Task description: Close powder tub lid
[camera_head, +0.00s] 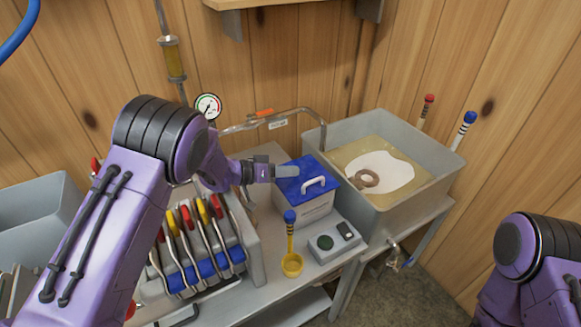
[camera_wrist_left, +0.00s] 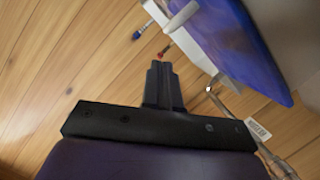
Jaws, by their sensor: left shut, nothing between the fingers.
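The powder tub (camera_head: 306,212) is a pale box on the bench, with a blue lid (camera_head: 322,196) and a white handle on it. The lid lies over the tub's top; I cannot tell whether it sits fully flush. My left gripper (camera_head: 297,171) is shut and empty, its tips over or beside the lid's back left part. In the left wrist view the shut fingers (camera_wrist_left: 158,68) point up, with the blue lid (camera_wrist_left: 240,50) and handle (camera_wrist_left: 182,18) to their upper right. Contact is unclear. My right arm shows at the lower right, its gripper out of view.
A grey basin (camera_head: 432,185) with pale contents and a brown ring (camera_head: 369,178) stands right of the tub. A yellow ladle (camera_head: 291,263) and a grey switch box (camera_head: 334,243) are in front. A pipe and gauge (camera_head: 208,106) are behind.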

